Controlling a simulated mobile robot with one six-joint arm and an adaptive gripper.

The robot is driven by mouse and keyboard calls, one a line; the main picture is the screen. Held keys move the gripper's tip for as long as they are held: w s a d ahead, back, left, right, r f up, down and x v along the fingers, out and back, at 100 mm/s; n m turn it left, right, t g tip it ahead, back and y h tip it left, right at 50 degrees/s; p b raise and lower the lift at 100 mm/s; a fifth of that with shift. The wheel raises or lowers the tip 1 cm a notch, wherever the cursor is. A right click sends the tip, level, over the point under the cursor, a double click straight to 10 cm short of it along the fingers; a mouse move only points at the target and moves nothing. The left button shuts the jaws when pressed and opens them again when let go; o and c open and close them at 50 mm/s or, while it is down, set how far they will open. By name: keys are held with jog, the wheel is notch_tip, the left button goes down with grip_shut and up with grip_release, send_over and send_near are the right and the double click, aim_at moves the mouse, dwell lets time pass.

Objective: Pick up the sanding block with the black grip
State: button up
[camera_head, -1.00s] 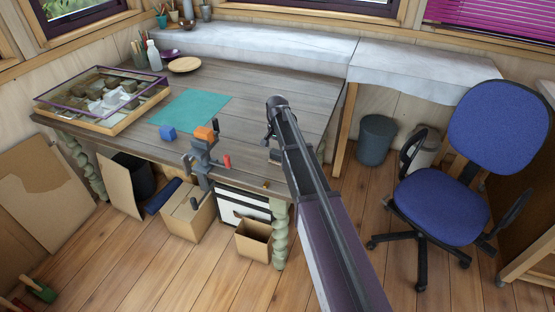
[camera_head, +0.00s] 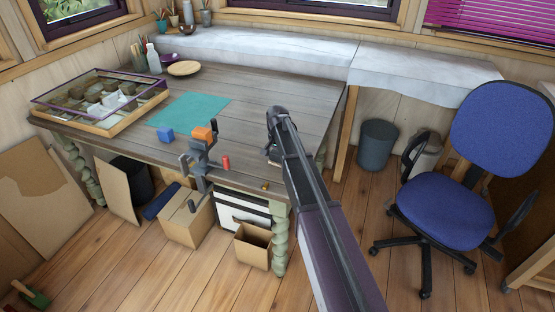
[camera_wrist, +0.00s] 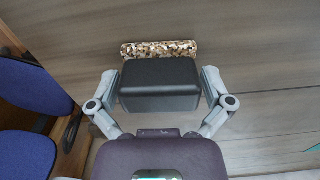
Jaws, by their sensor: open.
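The black-gripped block (camera_wrist: 160,75) is in the middle of the wrist view, with a speckled brown and cream strip (camera_wrist: 158,49) along its far side. I cannot tell whether this strip is part of the block. My gripper (camera_wrist: 160,88) is open, with one grey finger on each side of the black grip. The fingers are close to its sides; I cannot tell whether they touch. In the head view my arm hides the block and most of the gripper, over the right part of the wooden workbench (camera_head: 250,90).
A glass-lidded display case (camera_head: 100,125) is at the left end. A blue chair (camera_head: 440,205) stands at right.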

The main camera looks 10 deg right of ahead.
jog(key=c, duration=0.9)
jog(key=shift+r, duration=0.1)
notch_tip(320, 180, up, 4)
jog(key=p, duration=0.3)
jog(key=shift+f+p, duration=0.25)
jog(key=shift+p, duration=0.1)
jog(key=s, duration=0.5)
jog(key=s+r+p, duration=0.1)
jog(key=s, duration=1)
jog(key=shift+d+r, duration=0.15)
jog(key=shift+d, duration=0.1)
jog(key=o, duration=0.6)
jog(key=c, duration=0.4)
jog(key=shift+d, duration=0.1)
jog(key=shift+c, duration=0.2)
